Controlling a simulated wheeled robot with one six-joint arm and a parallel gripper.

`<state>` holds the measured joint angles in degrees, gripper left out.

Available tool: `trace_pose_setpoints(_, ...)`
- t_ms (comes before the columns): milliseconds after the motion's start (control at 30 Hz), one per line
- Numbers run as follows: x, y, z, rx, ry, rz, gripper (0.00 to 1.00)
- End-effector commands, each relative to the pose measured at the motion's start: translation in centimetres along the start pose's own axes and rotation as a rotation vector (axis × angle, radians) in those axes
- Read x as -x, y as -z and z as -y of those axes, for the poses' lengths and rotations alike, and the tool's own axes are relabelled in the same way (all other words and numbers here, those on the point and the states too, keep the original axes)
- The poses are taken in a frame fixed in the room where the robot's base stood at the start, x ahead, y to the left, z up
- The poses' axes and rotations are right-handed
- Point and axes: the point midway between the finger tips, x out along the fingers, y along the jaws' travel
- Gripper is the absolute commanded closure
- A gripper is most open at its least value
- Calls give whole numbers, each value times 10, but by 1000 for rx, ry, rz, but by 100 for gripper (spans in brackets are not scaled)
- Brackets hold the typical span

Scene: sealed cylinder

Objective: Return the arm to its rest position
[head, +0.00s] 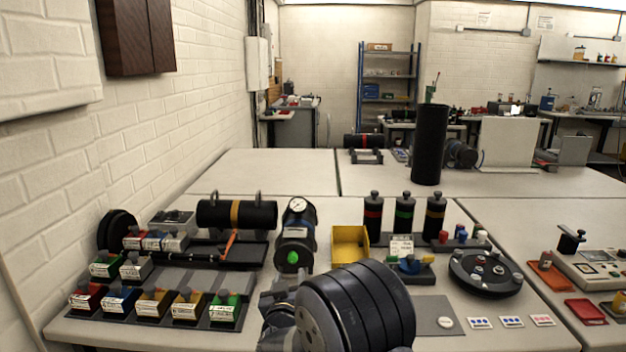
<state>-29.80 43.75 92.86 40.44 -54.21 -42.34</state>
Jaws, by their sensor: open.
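My arm (355,310) rises at the bottom centre of the head view, in front of the workbench. A large dark, ribbed, rounded part of it faces the camera, with smaller grey parts of the arm at its left. I cannot make out my gripper's fingers; they are hidden or outside the picture. No held object shows.
The workbench (330,205) is crowded around my arm. Labelled blocks (152,303) stand left, with a gauge cylinder (297,235) and a yellow bin (350,247) behind. A round black tray (485,272) is right. A tall black cylinder (429,145) stands farther back.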

Motion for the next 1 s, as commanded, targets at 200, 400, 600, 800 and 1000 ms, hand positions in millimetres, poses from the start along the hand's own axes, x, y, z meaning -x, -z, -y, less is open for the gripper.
trace_pose_setpoints(200, 43, 0, 1, 0, 3, -1, 55)
trace_pose_setpoints(400, 6, 0, -1, 0, -3, 1, 55)
trace_pose_setpoints(600, -30, 0, -1, -1, -2, -1, 55)
trace_pose_setpoints(800, -63, 1, -1, -1, -3, -1, 55)
trace_pose_setpoints(1000, -65, -2, 0, -159, 0, -2, 55)
